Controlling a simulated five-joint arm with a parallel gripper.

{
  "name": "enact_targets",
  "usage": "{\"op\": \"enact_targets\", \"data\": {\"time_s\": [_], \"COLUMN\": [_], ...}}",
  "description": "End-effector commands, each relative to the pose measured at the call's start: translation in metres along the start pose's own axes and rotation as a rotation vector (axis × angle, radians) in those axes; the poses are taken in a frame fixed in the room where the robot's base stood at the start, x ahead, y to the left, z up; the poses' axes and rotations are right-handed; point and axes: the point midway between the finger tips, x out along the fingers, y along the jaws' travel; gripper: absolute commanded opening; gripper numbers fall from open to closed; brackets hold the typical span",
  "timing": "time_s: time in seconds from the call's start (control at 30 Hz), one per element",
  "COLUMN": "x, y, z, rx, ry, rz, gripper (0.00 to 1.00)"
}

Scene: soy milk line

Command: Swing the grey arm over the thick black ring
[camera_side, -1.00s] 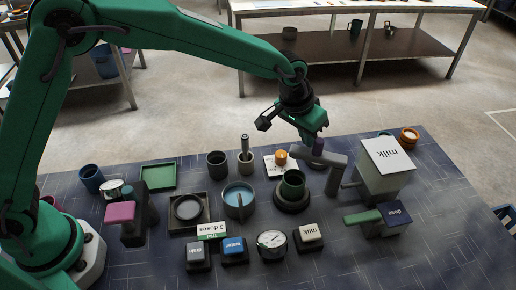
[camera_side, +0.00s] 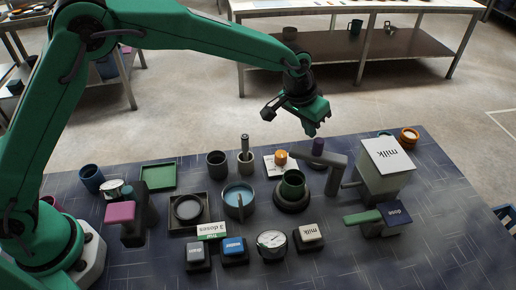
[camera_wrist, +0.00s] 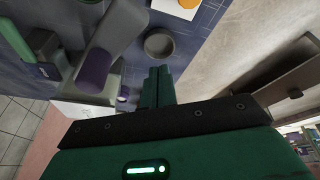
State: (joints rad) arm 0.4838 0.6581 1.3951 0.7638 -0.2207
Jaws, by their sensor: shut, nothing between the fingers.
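A dark green cup (camera_side: 293,186) stands within the ring. In the wrist view my shut fingers (camera_wrist: 157,86) are right of the purple knob (camera_wrist: 95,72) and the grey arm (camera_wrist: 122,28).
A milk dispenser (camera_side: 384,182) stands to the right. A white card with an orange piece (camera_side: 281,157) lies left of the arm. A blue bowl (camera_side: 238,193), a dial (camera_side: 271,243) and several labelled buttons (camera_side: 309,235) stand nearby. Floor is open behind the table.

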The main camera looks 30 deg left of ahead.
Motion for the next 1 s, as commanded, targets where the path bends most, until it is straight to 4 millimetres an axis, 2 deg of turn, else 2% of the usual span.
{"op": "enact_targets", "data": {"time_s": [0.07, 0.6, 0.8, 0.97, 1.0], "x": [0.002, -0.076, -0.092, -0.096, -0.096], "y": [-0.005, 0.017, 0.02, 0.021, 0.021], "z": [-0.006, -0.008, -0.008, -0.008, -0.008], "rx": [-0.001, 0.001, 0.001, 0.0, 0.0], "ry": [0.001, 0.002, -0.001, -0.002, -0.002], "rz": [-0.003, 0.009, 0.01, 0.01, 0.01], "gripper": [0.0, 0.0, 0.0, 0.0, 0.04]}}
